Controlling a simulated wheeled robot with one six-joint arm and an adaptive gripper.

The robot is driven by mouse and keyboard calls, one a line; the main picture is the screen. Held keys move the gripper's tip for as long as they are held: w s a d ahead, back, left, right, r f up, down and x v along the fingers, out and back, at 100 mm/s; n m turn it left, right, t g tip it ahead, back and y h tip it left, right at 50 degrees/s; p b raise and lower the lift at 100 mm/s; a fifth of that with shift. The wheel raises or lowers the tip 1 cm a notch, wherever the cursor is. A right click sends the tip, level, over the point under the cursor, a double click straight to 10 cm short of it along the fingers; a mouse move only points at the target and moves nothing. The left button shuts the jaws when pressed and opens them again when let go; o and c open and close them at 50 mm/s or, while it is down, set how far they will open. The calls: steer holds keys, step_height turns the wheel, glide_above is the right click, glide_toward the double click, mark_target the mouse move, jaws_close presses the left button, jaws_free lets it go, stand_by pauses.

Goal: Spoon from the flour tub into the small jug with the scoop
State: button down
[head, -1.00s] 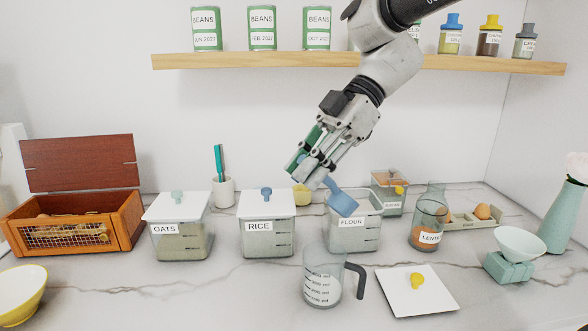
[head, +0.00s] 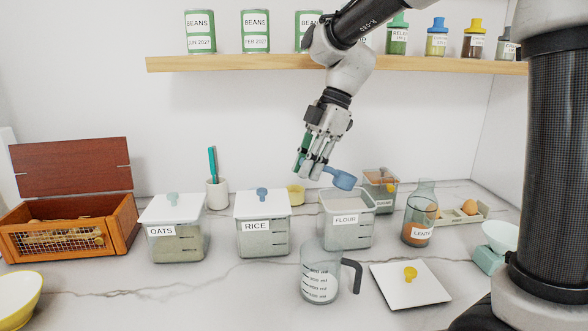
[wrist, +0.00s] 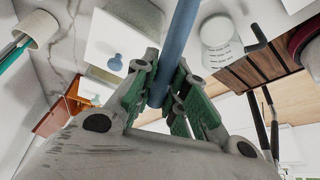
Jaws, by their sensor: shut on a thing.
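The blue scoop (head: 343,180) is held by its handle in my gripper (head: 312,172), just above the open flour tub (head: 347,234). Its bowl is on the right of the fingers; what it holds cannot be seen. In the wrist view, the blue handle (wrist: 180,50) runs between the green-padded fingers (wrist: 160,100), which are shut on it. The flour tub is clear, labelled FLOUR, with pale contents. The clear small jug (head: 318,285), with measure marks and a dark handle, stands in front of the tub.
A white lid with a yellow knob (head: 388,287) lies right of the jug. The lidded rice tub (head: 263,243) and oats tub (head: 175,248) stand left. The sugar tub (head: 385,205) and lentil jar (head: 416,232) are right. A shelf (head: 230,65) is above.

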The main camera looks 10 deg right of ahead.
steer(key=shift+w+d+h, duration=0.15)
steer(key=shift+w+h, duration=0.15)
steer(key=shift+w, duration=0.1)
steer(key=shift+t+h, duration=0.3)
